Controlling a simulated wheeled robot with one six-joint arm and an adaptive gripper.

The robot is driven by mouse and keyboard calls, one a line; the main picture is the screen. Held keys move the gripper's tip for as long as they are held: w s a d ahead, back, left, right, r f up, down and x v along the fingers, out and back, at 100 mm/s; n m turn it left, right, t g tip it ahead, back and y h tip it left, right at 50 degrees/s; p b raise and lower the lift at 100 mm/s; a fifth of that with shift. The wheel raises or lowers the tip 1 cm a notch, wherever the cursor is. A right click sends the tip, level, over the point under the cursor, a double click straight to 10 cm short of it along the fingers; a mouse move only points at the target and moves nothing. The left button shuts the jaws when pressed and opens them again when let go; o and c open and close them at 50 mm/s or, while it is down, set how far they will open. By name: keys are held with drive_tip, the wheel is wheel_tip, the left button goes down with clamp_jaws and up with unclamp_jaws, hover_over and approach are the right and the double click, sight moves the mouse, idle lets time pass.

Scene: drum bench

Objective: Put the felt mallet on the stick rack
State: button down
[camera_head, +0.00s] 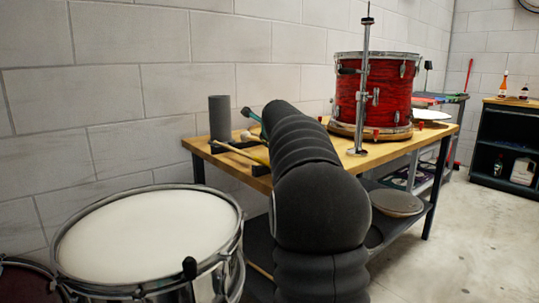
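The stick rack (261,170) appears as low dark supports at the left end of the wooden bench, with a light wooden stick (236,152) lying across them. A pale rounded head (247,135), which may be the felt mallet's, shows just behind the rack beside my arm. A thin teal-tipped rod (249,113) sticks out to the left near it; I cannot tell what it belongs to. My dark arm reaches over the bench and hides part of the rack and the bench top. My gripper is hidden beyond the arm.
A dark grey cylinder (219,118) stands at the bench's left back corner. A red drum (377,90) and a metal stand (364,95) occupy the middle of the bench (408,143). A white-headed drum (148,236) stands at the front left. Open floor lies at the right.

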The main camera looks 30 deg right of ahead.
drive_tip(key=shift+f, duration=1.8)
drive_tip(key=c, duration=1.2)
unclamp_jaws()
drive_tip(key=shift+f, duration=0.1)
drive_tip(key=shift+f+b, duration=0.15)
drive_tip(key=shift+b, duration=0.25)
drive_tip(key=v, duration=1.4)
